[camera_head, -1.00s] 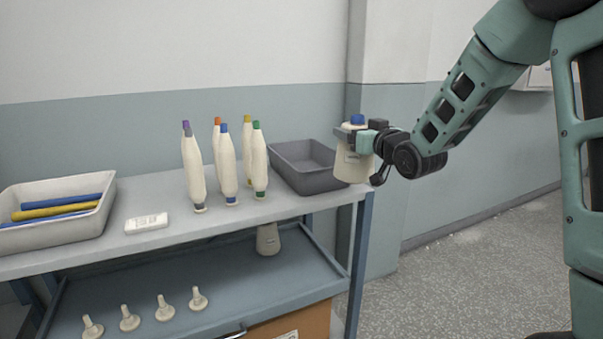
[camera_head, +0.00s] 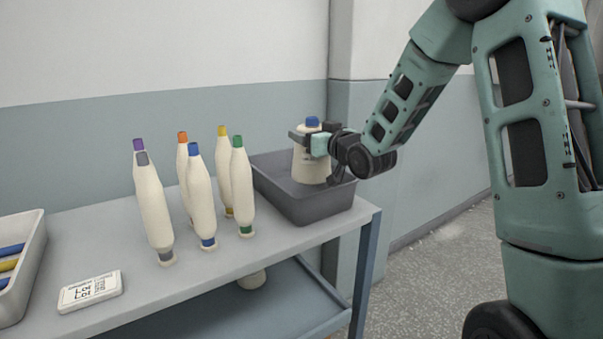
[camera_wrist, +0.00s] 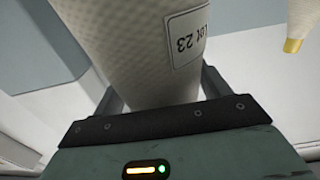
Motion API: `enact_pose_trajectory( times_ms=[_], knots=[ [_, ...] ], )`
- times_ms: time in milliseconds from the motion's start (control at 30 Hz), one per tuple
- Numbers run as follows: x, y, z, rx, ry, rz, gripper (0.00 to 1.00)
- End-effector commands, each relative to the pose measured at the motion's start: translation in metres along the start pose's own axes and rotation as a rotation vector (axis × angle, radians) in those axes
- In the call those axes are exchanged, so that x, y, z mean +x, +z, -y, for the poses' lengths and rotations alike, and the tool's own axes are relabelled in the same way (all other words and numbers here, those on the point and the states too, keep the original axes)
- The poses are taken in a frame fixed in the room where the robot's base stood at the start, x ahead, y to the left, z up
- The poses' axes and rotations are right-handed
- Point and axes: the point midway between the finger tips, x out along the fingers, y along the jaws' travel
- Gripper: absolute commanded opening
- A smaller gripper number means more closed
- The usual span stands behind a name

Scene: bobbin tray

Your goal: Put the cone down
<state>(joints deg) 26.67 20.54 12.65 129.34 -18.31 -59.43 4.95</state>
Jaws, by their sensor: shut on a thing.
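A cream cone (camera_head: 310,166) with a blue tip is held in my gripper (camera_head: 312,143). In the head view it shows at the right of the table, in front of or over the grey tray (camera_head: 318,208); I cannot tell whether its base touches the tray. It stands about upright. The wrist view shows the cone (camera_wrist: 135,45) close up between the fingers, with a label reading "Lot 23". My gripper (camera_wrist: 155,100) is shut on it. The cone's far side is hidden.
Several bobbins with coloured tips stand left of the tray, among them a blue-tipped one (camera_head: 202,195) and a green-tipped one (camera_head: 241,185). A white label card (camera_head: 90,291) lies at the front left. A pale tray (camera_head: 22,270) with coloured rods is at the left edge. Another pale object (camera_head: 252,280) sits on the lower shelf.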

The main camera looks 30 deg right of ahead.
Motion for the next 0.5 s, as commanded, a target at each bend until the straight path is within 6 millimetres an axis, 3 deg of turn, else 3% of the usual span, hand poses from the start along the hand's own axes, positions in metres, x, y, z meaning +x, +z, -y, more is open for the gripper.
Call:
enact_pose_trajectory(
  times_ms=[100, 267, 500],
  knots=[
    [0.001, 0.02, 0.0, 0.002, 0.0, 0.0, 0.26],
    [0.001, 0.033, 0.0, 0.001, 0.0, -0.001, 0.26],
    [0.001, 0.066, 0.0, 0.001, 0.0, -0.001, 0.26]
  ],
)
